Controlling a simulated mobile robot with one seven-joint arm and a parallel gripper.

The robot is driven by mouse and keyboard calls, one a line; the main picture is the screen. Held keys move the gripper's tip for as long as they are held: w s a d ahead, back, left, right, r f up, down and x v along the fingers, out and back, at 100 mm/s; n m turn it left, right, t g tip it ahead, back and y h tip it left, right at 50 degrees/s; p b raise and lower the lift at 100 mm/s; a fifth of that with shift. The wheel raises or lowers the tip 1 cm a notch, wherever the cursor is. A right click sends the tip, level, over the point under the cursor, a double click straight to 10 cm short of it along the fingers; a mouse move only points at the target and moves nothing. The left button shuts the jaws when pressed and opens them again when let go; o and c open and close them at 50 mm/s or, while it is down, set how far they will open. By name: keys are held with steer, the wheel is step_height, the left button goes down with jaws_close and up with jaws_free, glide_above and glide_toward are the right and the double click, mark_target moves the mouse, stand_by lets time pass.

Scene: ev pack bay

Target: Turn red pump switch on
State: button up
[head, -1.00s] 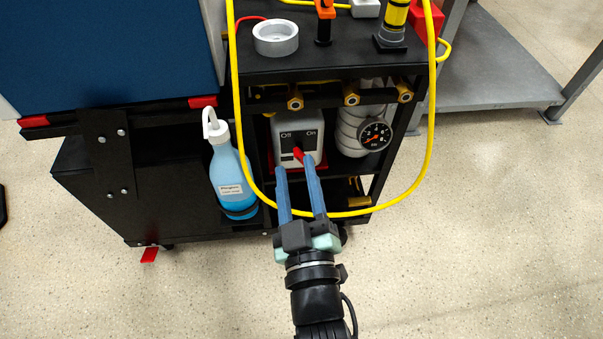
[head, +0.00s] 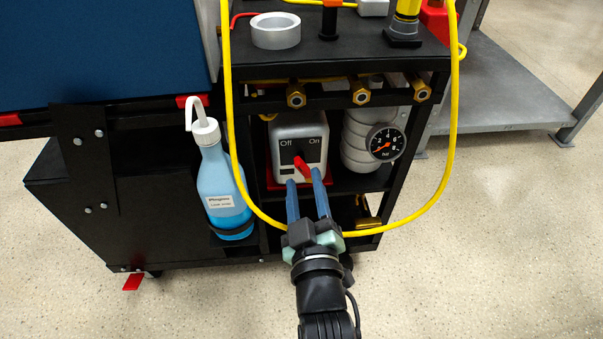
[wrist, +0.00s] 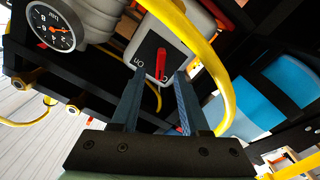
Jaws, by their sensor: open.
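The red pump switch (head: 303,166) is a red handle on a dark plate on the front of the grey pump box (head: 285,130). The plate reads "Off" at left and "On" at right. The handle slants, its upper end toward the "Off" side. My gripper (head: 305,180) is open and empty, its two blue fingers pointing at the box just below the handle. Contact cannot be told.
A yellow hose (head: 447,170) loops in front of the cart and passes close to my fingers. A blue bottle (head: 222,185) stands left of the box. A pressure gauge (head: 386,142) is at right. Brass fittings (head: 362,94) line the shelf edge above.

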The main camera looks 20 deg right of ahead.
mark_target(302, 171)
steer(key=shift+b+x, duration=0.95)
steer(key=shift+x, duration=1.4)
jaws_close()
